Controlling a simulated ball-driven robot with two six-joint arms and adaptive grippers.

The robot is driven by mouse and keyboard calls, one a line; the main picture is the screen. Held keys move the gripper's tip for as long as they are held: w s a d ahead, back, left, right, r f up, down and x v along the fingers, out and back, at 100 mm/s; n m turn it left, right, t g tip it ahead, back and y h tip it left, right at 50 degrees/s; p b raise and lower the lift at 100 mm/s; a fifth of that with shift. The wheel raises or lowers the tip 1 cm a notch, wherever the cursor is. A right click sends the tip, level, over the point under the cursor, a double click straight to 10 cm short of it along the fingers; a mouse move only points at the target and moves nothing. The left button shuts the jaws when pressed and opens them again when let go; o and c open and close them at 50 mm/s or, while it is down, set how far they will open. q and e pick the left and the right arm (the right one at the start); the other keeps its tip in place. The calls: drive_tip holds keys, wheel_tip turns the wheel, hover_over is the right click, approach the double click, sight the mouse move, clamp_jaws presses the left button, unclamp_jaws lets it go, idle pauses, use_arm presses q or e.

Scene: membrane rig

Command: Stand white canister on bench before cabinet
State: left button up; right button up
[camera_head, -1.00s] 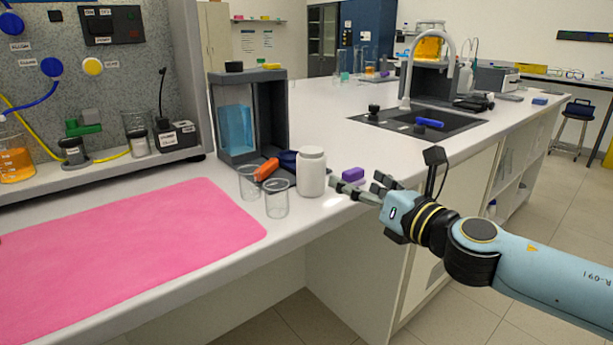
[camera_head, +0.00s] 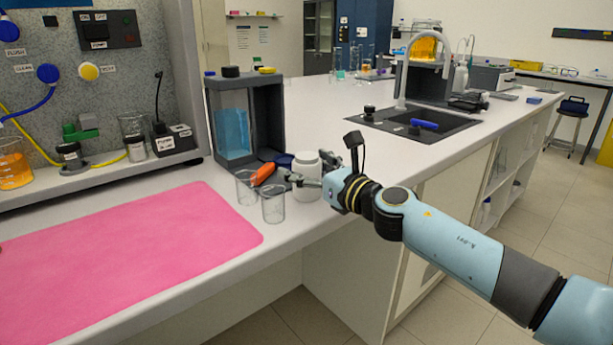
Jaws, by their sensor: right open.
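The white canister (camera_head: 306,189) stands upright on the white bench (camera_head: 340,110), right of two clear beakers. My right gripper (camera_head: 306,174) is at the canister with its jaws open. One finger reaches across the front of the canister and another part shows at its right side; I cannot tell whether they touch it. The finger hides part of the canister's middle. A dark grey framed cabinet (camera_head: 268,115) with a blue vessel (camera_head: 232,133) inside stands behind and left of the canister. My left gripper is not in view.
Two clear beakers (camera_head: 273,206) (camera_head: 246,188) stand close left of the canister. An orange item (camera_head: 263,174) lies by the cabinet's foot. A pink mat (camera_head: 130,255) covers the left bench front. A sink (camera_head: 415,122) is at the right. The bench's front edge is near the canister.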

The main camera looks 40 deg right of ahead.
drive_tip(key=c, duration=1.6)
drive_tip(key=shift+r, duration=0.1)
